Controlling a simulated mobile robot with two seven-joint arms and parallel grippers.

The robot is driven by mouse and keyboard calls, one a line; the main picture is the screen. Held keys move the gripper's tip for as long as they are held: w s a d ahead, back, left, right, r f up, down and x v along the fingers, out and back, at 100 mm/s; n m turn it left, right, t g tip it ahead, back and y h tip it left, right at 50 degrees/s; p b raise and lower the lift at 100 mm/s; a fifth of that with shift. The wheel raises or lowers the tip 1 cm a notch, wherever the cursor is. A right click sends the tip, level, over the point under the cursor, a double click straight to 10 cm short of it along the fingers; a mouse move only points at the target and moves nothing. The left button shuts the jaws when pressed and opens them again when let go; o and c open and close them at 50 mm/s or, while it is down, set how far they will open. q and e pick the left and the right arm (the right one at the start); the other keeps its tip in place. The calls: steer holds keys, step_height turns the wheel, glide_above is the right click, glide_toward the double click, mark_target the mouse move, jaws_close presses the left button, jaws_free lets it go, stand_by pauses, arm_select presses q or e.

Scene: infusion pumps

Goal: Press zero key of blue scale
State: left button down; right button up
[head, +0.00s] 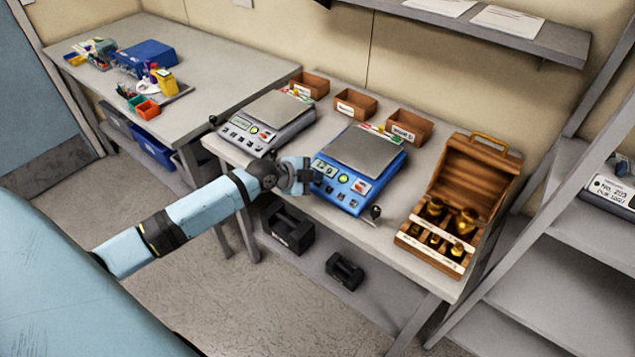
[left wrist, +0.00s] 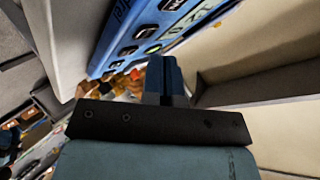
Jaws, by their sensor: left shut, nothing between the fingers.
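The blue scale (head: 348,192) stands on the bench with a grey weighing plate on top and a display and keys on its front panel. My left gripper (head: 306,176) is at the left front corner of this panel; its fingers are shut with nothing between them. In the left wrist view the shut fingers (left wrist: 165,75) point at the blue scale's key panel (left wrist: 108,50), close to a row of dark keys and a green button. I cannot tell which key is the zero key or whether the fingertips touch the panel. My right gripper is not in view.
A grey scale (head: 262,135) stands left of the blue one. Small brown bins (head: 356,104) line the back. An open wooden box of brass weights (head: 450,222) is on the right. Dark weights (head: 290,228) sit on the lower shelf. A side table (head: 225,62) is at the left.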

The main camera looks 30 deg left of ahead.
arm_select(q)
steer(key=shift+f, duration=0.1)
stand_by(0.3)
steer(key=shift+w+f+b, duration=0.1)
steer(key=shift+f+b, duration=0.2)
steer(key=shift+b, duration=0.05)
steer(key=shift+w+f+b, duration=0.1)
steer(key=shift+f+b, duration=0.25)
stand_by(0.5)
steer(key=shift+r, duration=0.1)
steer(key=shift+s+r+p, duration=0.25)
steer(key=shift+r+p, duration=0.4)
steer(key=r+p, duration=0.2)
steer(key=s+r+p, duration=0.1)
steer(key=r+p, duration=0.1)
steer(key=shift+s+r, duration=0.15)
steer(key=shift+r, duration=0.25)
